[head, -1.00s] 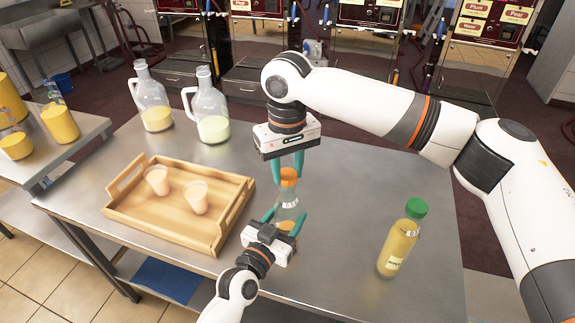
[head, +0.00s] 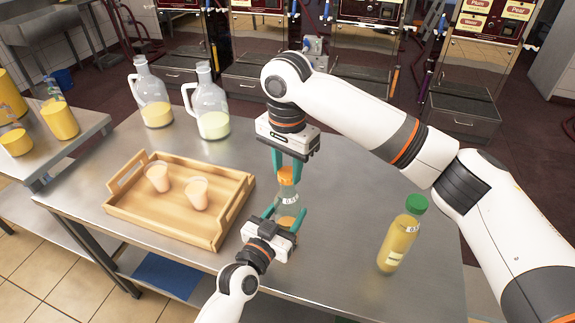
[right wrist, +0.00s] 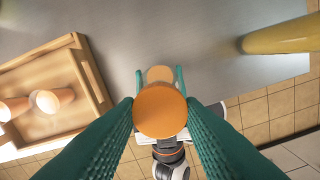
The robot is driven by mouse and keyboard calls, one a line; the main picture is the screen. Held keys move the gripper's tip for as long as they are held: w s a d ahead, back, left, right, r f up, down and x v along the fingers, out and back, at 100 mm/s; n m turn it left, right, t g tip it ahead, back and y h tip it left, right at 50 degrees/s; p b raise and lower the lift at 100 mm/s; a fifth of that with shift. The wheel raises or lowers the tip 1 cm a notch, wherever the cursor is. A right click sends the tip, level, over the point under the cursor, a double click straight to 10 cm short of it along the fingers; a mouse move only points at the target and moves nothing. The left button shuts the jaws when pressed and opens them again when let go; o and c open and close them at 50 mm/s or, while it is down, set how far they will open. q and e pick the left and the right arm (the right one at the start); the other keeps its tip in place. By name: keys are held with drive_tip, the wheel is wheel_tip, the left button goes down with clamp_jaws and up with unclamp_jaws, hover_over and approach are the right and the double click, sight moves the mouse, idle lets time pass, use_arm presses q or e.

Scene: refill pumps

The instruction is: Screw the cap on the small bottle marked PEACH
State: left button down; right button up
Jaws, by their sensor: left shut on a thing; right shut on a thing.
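The small clear bottle (head: 288,199) stands upright on the steel table, with some orange contents low inside. Its label is too small to read. My left gripper (head: 285,216) is shut around the bottle's body from the front. My right gripper (head: 287,169) points down from above and is shut on the cap.
A green-capped bottle (head: 399,240) stands to the right on the table (head: 340,200). A wooden tray (head: 190,232) with two small cups is to the left. Two glass jugs (head: 152,97) (head: 209,108) stand at the back left. The table's front edge is close to my left gripper.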

drive_tip(key=m, duration=0.6)
drive_tip(key=shift+m, duration=0.4)
drive_tip(key=m, duration=0.7)
drive_tip(key=o, duration=0.9)
drive_tip(key=shift+o, duration=0.2)
drive_tip(key=shift+r, duration=0.1)
drive_tip(key=shift+r, duration=2.15)
